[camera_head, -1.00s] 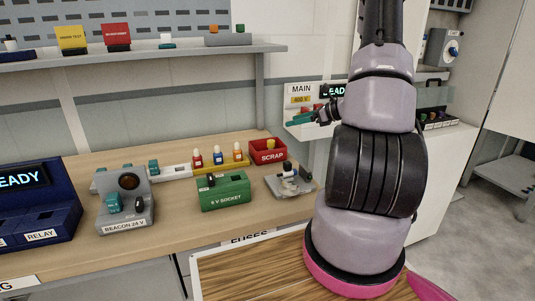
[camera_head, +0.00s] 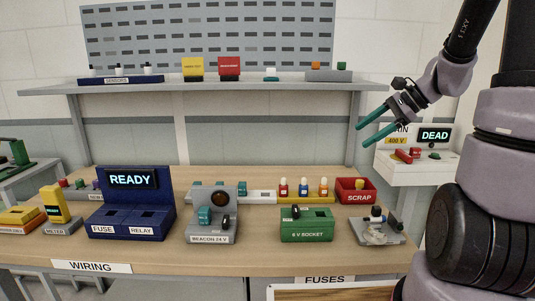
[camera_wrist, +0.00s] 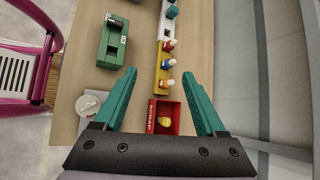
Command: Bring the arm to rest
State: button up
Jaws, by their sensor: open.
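My gripper (camera_head: 371,132) is raised in the head view, above the right part of the workbench and in front of the wall. Its two teal fingers are spread apart with nothing between them. In the wrist view my gripper (camera_wrist: 165,95) looks down over the bench, with the red scrap box (camera_wrist: 158,127) showing between and below the fingers. The scrap box (camera_head: 343,197) also shows in the head view, below the gripper and apart from it. A yellow-topped piece lies in it.
The wooden bench (camera_head: 265,252) holds a blue READY station (camera_head: 131,205), a grey beacon box (camera_head: 211,229), a green 6 V socket (camera_head: 306,226) and a grey fixture (camera_head: 377,231). A shelf (camera_head: 230,87) runs behind. A MAIN panel marked DEAD (camera_head: 434,134) stands at right, near my arm.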

jog(key=s+a+r+n+t+h, duration=0.1)
jog(key=s+r+n+h, duration=0.2)
jog(key=s+r+n, duration=0.2)
jog(key=s+a+r+n+t+h, duration=0.2)
jog(key=s+r+n, duration=0.4)
jog(key=s, duration=0.4)
jog(key=shift+s+n+h, duration=0.3)
jog(key=shift+n+h, duration=0.1)
jog(key=shift+h, duration=0.2)
